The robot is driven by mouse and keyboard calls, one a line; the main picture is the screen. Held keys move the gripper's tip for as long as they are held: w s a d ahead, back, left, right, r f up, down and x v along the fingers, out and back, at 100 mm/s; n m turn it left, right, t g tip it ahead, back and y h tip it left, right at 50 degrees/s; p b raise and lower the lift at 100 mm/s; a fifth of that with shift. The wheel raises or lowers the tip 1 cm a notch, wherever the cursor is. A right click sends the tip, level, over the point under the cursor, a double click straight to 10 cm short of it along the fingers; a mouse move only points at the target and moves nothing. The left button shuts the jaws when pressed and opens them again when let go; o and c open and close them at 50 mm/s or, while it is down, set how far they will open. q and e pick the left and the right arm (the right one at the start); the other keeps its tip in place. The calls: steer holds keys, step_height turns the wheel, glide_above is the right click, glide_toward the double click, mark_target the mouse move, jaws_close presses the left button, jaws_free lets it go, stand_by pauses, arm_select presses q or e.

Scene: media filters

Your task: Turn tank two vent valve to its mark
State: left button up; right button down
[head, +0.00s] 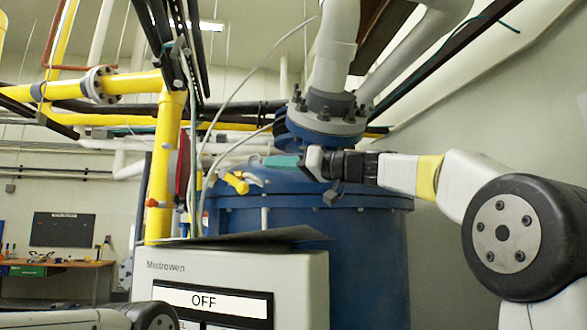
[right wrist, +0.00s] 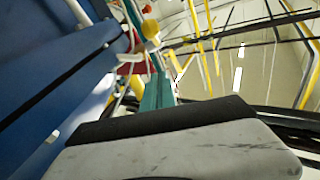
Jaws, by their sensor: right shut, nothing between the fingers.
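The blue tank (head: 310,260) stands in the middle of the head view, with a bolted flange and a grey pipe on top. A teal bar (head: 281,160), which looks like a valve lever, lies low over the tank lid. It also shows in the right wrist view (right wrist: 157,93). My right gripper (head: 312,163) comes in from the right above the lid. It is shut and empty, with its tip close to the teal bar's right end; I cannot tell whether they touch. No mark or tank number is readable. My left gripper is not in view.
A yellow handle (head: 237,182) sits left of the teal bar. A white cabinet (head: 235,268) with an OFF label stands in front of the tank. Yellow pipes (head: 165,150) and hanging cables are at left. A workbench (head: 58,263) is far left.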

mark_target(234, 182)
steer(key=w+a+f, duration=0.1)
steer(key=a+f, duration=0.2)
steer(key=a, duration=0.2)
steer(key=shift+f, duration=0.3)
stand_by(0.4)
steer(key=shift+w+a+f, duration=0.2)
steer(key=shift+a+f, duration=0.2)
steer(key=shift+f, duration=0.45)
steer(key=shift+w+a+f, duration=0.15)
steer(key=shift+a+f, duration=0.3)
steer(key=shift+f, duration=0.45)
steer(key=shift+w+a+f, duration=0.2)
steer(key=shift+a+f, duration=0.2)
steer(key=shift+f, duration=0.45)
